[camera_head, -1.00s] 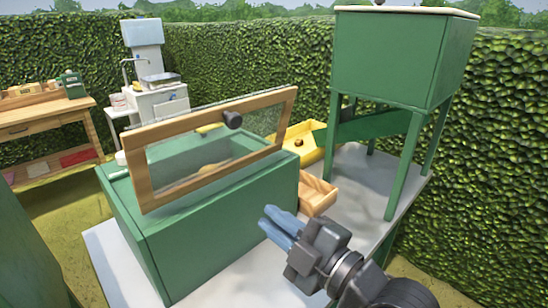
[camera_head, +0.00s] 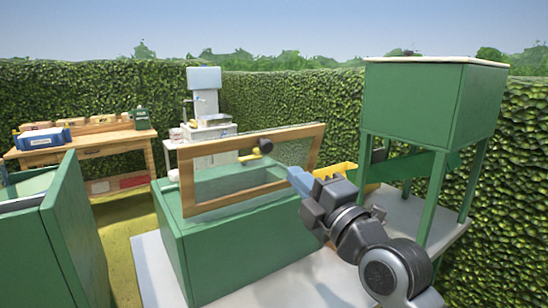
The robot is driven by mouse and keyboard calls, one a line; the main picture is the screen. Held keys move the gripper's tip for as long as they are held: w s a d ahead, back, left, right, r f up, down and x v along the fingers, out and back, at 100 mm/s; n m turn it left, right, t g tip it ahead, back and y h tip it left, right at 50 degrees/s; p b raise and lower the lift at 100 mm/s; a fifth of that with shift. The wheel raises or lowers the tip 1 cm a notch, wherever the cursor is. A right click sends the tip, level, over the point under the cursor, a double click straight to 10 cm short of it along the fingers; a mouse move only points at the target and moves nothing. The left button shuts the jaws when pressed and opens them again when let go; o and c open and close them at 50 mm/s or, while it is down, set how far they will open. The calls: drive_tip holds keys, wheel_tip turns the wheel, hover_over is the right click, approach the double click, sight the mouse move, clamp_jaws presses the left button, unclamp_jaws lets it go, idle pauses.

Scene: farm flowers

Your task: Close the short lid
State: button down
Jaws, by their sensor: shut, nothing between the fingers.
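My gripper (camera_head: 294,174) has blue fingers that are shut and empty. The fingertips overlap the lower right part of the lid's frame in the picture, and I cannot tell whether they touch it. My gripper and arm hide the right end of the box.
A tall green cabinet on legs (camera_head: 430,105) stands at the right on the grey table (camera_head: 310,282). A yellow tray (camera_head: 340,175) is partly hidden behind my gripper. Another green box (camera_head: 75,230) is at the left front. A wooden workbench (camera_head: 95,140) stands further back.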

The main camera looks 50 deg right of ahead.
sight(266, 146)
drive_tip(key=p+x, duration=0.2)
drive_tip(key=x, duration=0.7)
drive_tip(key=shift+w+r+p, duration=0.1)
drive_tip(key=shift+w+p, duration=0.05)
drive_tip(key=shift+p, duration=0.15)
drive_tip(key=shift+r, duration=0.1)
